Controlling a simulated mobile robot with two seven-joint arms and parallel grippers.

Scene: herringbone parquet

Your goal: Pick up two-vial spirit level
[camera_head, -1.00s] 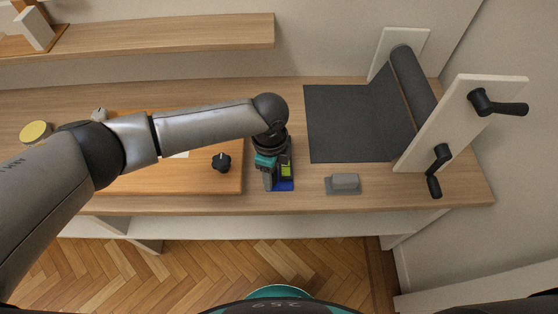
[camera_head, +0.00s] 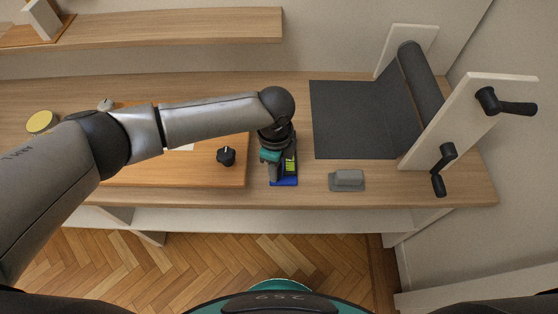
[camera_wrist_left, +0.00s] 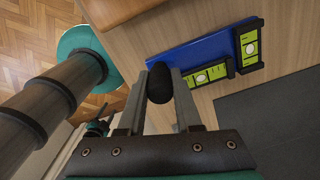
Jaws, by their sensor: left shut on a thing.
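The two-vial spirit level (camera_head: 286,182) lies near the front edge of the workbench. It has a blue plate and yellow-green vials in black frames. The wrist view shows its blue plate (camera_wrist_left: 190,52) with two vials at right angles to each other. My left gripper (camera_head: 276,172) points down at it and partly covers it. In the wrist view, its fingers (camera_wrist_left: 160,78) are shut on a dark rounded knob, which appears to belong to the level. I cannot tell whether the plate touches the bench. My right gripper is not in view.
An orange-brown board (camera_head: 200,174) with a black knob (camera_head: 226,156) lies left of the level. A small grey block (camera_head: 347,180) sits to the right. Behind that are a dark mat (camera_head: 350,125) and a cranked roller stand (camera_head: 470,115). A yellow-topped round item (camera_head: 42,121) stands far left.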

